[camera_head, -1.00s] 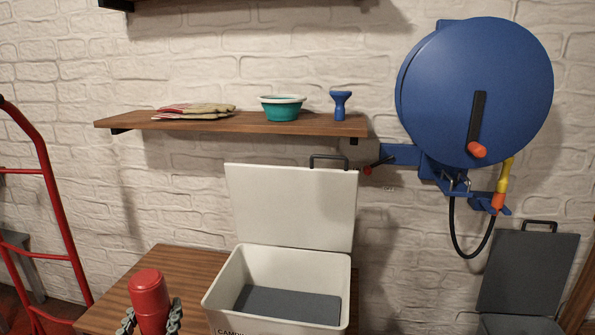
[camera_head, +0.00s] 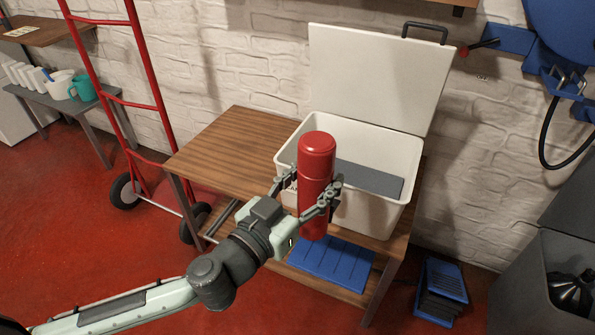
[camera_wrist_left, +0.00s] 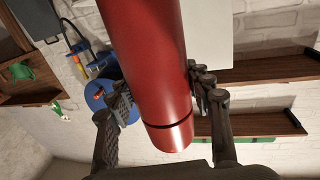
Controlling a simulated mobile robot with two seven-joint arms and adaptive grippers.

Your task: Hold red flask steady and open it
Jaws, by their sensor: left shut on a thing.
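The red flask (camera_head: 316,170) stands nearly upright in my left gripper (camera_head: 309,186), in front of the white cooler box. My left gripper is shut on the flask's body, with a finger on each side. The flask's rounded top is free and its lower end hangs in front of the table. In the left wrist view the red flask (camera_wrist_left: 145,50) runs between the two dark fingers (camera_wrist_left: 160,115), and a dark ring separates its end cap from the body. The cap is on. My right gripper is out of view.
The open white cooler box (camera_head: 285,150) sits on a wooden table (camera_head: 225,150), its lid raised. A red hand truck (camera_head: 140,80) stands left. A grey container (camera_head: 520,305) is at lower right. Red floor is clear at left.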

